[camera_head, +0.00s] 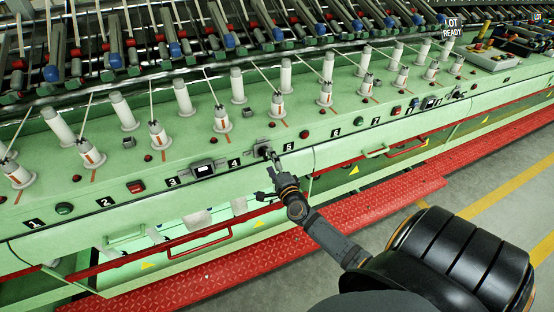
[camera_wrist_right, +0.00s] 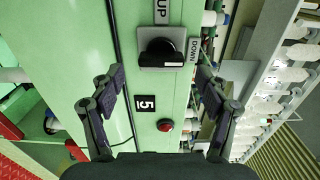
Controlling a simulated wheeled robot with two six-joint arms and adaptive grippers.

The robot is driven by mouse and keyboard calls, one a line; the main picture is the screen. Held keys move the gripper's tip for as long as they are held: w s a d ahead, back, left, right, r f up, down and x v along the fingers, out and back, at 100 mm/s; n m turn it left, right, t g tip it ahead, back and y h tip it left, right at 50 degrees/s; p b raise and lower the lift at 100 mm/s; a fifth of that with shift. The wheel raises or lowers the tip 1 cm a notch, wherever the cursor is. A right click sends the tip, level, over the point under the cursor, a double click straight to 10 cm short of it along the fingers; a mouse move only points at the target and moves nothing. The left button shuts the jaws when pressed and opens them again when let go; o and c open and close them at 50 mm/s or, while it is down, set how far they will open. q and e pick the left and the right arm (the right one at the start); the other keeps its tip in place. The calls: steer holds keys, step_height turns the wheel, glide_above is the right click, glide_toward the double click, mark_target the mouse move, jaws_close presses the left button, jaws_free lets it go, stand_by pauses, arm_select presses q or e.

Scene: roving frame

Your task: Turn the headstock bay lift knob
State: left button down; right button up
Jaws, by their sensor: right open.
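The lift knob is a black rotary handle (camera_wrist_right: 160,50) on a grey square plate in the right wrist view. Labels UP (camera_wrist_right: 162,12) and DOWN (camera_wrist_right: 194,50) stand beside it. In the head view the knob (camera_head: 264,150) sits on the green machine's front ledge, between number plates 4 and 5. My right gripper (camera_head: 270,178) is close in front of it; in the wrist view its open fingers (camera_wrist_right: 160,85) lie on either side of the knob's line, with nothing between them. I cannot tell the exact gap to the knob. My left gripper is not in view.
A red button (camera_wrist_right: 165,125) and number plate 5 (camera_wrist_right: 145,103) are near the knob. A grey switch box (camera_head: 204,170) is left of it. White bobbins (camera_head: 221,119) line the ledge behind. A red step (camera_head: 370,205) runs below; grey floor is open at right.

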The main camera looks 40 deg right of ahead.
steer(key=v, duration=0.9)
steer(key=s+a+f+n+g+y, duration=0.15)
steer(key=s+f+n, duration=0.25)
steer(key=f, duration=0.6)
steer(key=s+f+n+g+b, duration=0.1)
steer(key=s+f+n+g, duration=0.25)
steer(key=f, duration=0.65)
steer(key=s+f+n+g+y, duration=0.1)
steer(key=s+f+n+g, duration=0.2)
steer(key=f, duration=0.7)
steer(key=s+a+f+n+g, duration=0.1)
steer(key=s+f+n+g, duration=0.1)
steer(key=s+f, duration=0.4)
steer(key=s+a+f+n+g, duration=0.2)
steer(key=s+f+n, duration=0.3)
steer(key=s, duration=0.6)
steer(key=s+a+f+n+g, duration=0.2)
steer(key=s+f+n+g, duration=0.1)
steer(key=s+f, duration=0.4)
steer(key=s+g, duration=0.1)
steer(key=s, duration=0.1)
steer(key=shift+s+n+y+b, duration=0.35)
steer(key=shift+f, duration=0.1)
